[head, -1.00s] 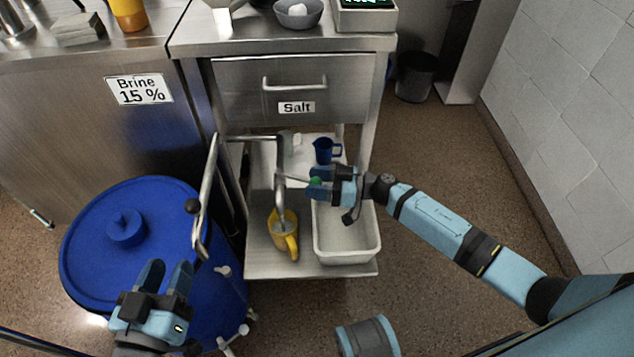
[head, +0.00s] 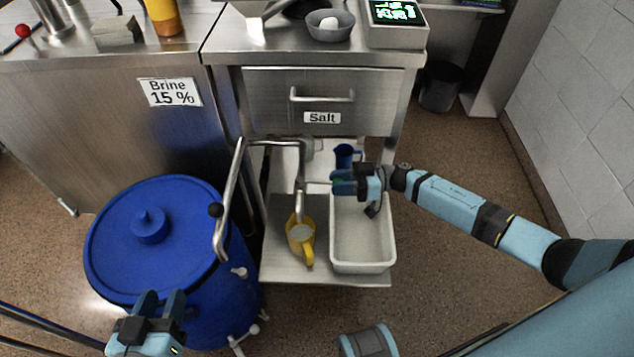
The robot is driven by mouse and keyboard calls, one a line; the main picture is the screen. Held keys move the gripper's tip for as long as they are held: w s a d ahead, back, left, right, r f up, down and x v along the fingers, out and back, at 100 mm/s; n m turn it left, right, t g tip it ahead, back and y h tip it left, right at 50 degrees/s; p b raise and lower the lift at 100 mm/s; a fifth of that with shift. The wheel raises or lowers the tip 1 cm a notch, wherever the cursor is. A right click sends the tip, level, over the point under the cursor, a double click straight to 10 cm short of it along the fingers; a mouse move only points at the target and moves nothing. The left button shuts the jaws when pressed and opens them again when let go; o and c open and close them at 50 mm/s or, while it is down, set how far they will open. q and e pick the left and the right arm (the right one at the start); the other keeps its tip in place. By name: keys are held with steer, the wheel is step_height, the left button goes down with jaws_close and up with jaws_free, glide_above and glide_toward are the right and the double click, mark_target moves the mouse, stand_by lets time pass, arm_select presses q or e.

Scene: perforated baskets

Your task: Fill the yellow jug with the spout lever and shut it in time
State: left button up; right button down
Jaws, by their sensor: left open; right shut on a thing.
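The yellow jug (head: 307,256) stands upright on the lower steel shelf, under the mouth of the metal spout (head: 300,203). A pale grey liquid surface shows inside it; its exact level is hard to tell. The spout's thin lever (head: 318,183) sticks out to the right. My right gripper (head: 341,182) is shut on the lever's green end, which its fingers mostly hide. My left gripper (head: 161,302) is open and empty in front of the blue barrel, well away from the jug.
A white tub (head: 361,267) stands right of the jug, below my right gripper. A blue jug (head: 344,155) is behind that gripper. The blue barrel (head: 110,240) and a bent metal bar (head: 233,185) stand at left. Open floor lies to the right.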

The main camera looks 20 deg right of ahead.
steer(key=shift+w+f+n+g, duration=0.15)
steer(key=shift+w+n+g, duration=0.15)
steer(key=shift+w+g, duration=0.1)
arm_select(q)
steer(key=shift+w+d+r+t, duration=0.2)
steer(key=shift+d+r+t, duration=0.15)
steer(key=shift+r, duration=0.2)
arm_select(e)
steer(key=shift+d+g, duration=0.2)
steer(key=shift+g, duration=0.1)
steer(key=c, duration=0.8)
jaws_free()
arm_select(q)
steer(key=shift+r+h, duration=0.15)
steer(key=shift+h, duration=0.15)
